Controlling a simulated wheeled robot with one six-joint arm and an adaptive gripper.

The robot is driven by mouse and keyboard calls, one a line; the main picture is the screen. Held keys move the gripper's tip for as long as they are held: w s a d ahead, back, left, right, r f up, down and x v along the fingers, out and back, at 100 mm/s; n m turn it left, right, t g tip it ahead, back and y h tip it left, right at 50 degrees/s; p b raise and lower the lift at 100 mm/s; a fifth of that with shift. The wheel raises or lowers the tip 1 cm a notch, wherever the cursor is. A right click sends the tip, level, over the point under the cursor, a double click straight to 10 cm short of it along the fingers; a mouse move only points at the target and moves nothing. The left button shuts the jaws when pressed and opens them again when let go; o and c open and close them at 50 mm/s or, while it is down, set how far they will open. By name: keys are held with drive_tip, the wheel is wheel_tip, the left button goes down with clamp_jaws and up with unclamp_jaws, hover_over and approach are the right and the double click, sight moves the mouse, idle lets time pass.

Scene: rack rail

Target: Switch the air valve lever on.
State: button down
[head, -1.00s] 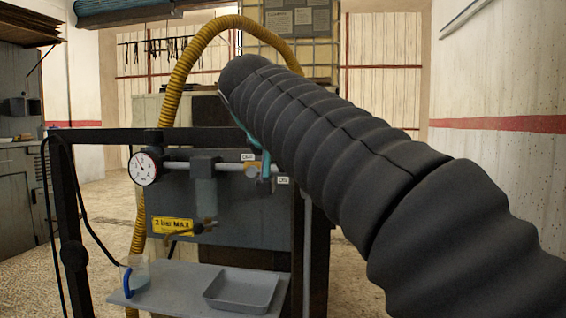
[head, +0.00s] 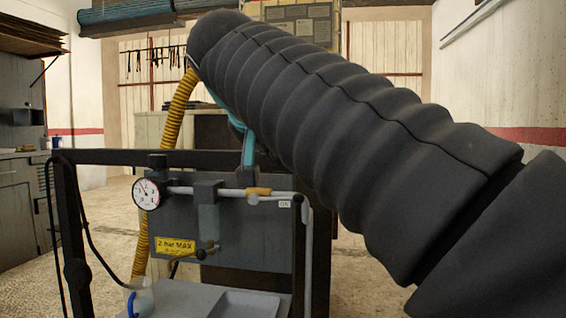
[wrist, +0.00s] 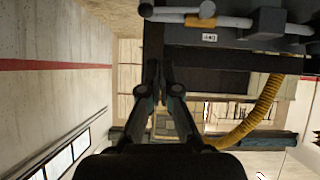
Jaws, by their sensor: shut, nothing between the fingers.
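A yellow-brass valve part (head: 258,191) sits on the horizontal pipe of the dark panel in the head view. It also shows near the top of the wrist view (wrist: 202,22), with a grey bar, seemingly the lever (wrist: 178,11), lying roughly along the pipe beside it. The ON label (head: 285,204) is just below the pipe's right end. My gripper (head: 246,177) is shut and empty, pointing down just above the pipe by the valve. Its fingers (wrist: 157,70) look apart from the valve in the wrist view. The OFF label is not visible.
A pressure gauge (head: 146,193) and a filter unit (head: 207,205) are left of the valve. A yellow sign (head: 175,246) is below. A black frame bar (head: 120,157) runs across behind my gripper. A yellow hose (head: 178,115) rises at the left.

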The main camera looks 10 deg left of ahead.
drive_tip(key=shift+v, duration=1)
